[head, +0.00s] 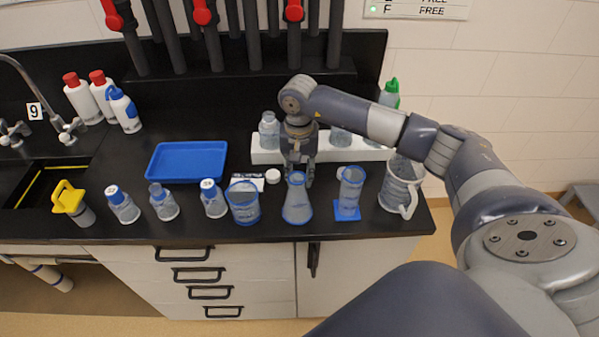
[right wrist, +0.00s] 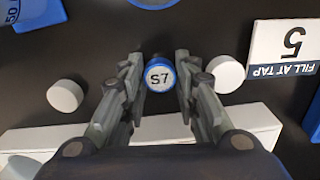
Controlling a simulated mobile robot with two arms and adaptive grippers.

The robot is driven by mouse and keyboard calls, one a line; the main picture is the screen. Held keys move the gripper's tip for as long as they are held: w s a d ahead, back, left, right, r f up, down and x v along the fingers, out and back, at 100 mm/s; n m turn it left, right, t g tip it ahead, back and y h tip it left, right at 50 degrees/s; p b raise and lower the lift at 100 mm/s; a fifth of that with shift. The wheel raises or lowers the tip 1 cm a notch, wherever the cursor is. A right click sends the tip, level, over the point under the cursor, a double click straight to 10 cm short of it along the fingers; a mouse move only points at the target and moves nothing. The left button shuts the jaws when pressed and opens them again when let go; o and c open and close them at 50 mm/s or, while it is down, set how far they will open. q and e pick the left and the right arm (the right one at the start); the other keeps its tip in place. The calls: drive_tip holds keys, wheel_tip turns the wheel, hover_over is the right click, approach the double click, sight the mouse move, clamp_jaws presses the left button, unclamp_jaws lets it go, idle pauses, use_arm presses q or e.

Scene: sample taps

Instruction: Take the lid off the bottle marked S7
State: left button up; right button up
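The lid marked S7 (right wrist: 159,76) has a white top and blue rim. In the head view the right gripper (head: 298,180) is just behind a conical flask (head: 297,205), and the lid cannot be made out there. A clear bottle (head: 164,206) at the left front shows no white-topped lid. It stands between two lidded bottles, one on its left (head: 124,208) and one on its right (head: 214,201); their marks are too small to read. My left gripper is out of view.
White caps (right wrist: 65,95) (right wrist: 226,74) lie on either side of the gripper. A white rack (head: 267,157) is behind; a beaker (head: 244,204), cylinder (head: 350,193) and jug (head: 400,185) stand in front. A blue tray (head: 187,161) is empty.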

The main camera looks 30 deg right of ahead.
drive_tip(key=shift+o, duration=0.7)
drive_tip(key=shift+r, duration=0.1)
